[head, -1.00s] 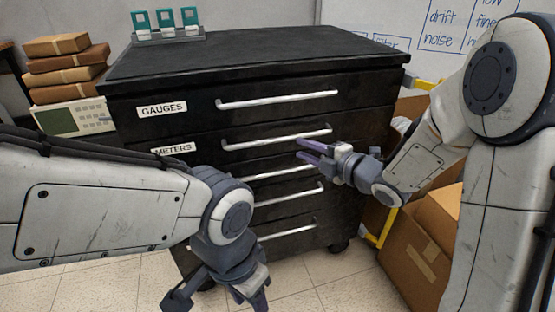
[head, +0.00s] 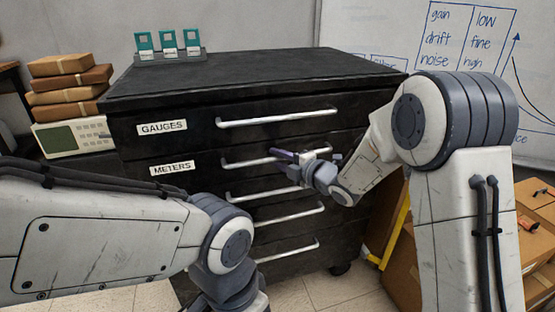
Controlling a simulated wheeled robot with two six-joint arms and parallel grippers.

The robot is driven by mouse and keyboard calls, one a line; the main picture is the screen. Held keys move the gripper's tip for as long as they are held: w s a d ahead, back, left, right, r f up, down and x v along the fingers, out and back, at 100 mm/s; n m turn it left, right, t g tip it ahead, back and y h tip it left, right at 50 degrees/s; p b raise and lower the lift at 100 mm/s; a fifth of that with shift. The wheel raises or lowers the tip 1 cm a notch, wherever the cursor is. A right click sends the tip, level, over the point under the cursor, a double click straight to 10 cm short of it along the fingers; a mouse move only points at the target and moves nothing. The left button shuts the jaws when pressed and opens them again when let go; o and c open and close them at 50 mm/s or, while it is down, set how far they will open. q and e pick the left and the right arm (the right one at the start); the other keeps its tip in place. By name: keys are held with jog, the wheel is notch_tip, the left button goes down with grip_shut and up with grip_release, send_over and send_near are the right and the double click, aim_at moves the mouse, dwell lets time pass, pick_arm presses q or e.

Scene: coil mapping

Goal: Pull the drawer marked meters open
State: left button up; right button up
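The drawer marked METERS (head: 200,186) is the second from the top in the black cabinet (head: 125,130). Its white label (head: 170,168) is at the left, and its silver bar handle (head: 243,163) runs to the right of it. The drawer front looks flush with the others. My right gripper (head: 283,157) is at the right half of this handle, its purple fingers pointing left. I cannot tell whether the fingers touch or enclose the bar. My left arm's wrist (head: 232,285) is low at the front; its fingers are below the picture edge.
The GAUGES drawer handle (head: 278,119) is just above, and more handles (head: 290,217) are below. Teal-and-white devices (head: 168,44) stand on the cabinet top. Brown parcels (head: 70,80) are stacked on an instrument (head: 72,138) at the left. Cardboard boxes (head: 400,270) and a yellow frame (head: 396,235) are at the right.

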grip_shut()
dwell(1.3)
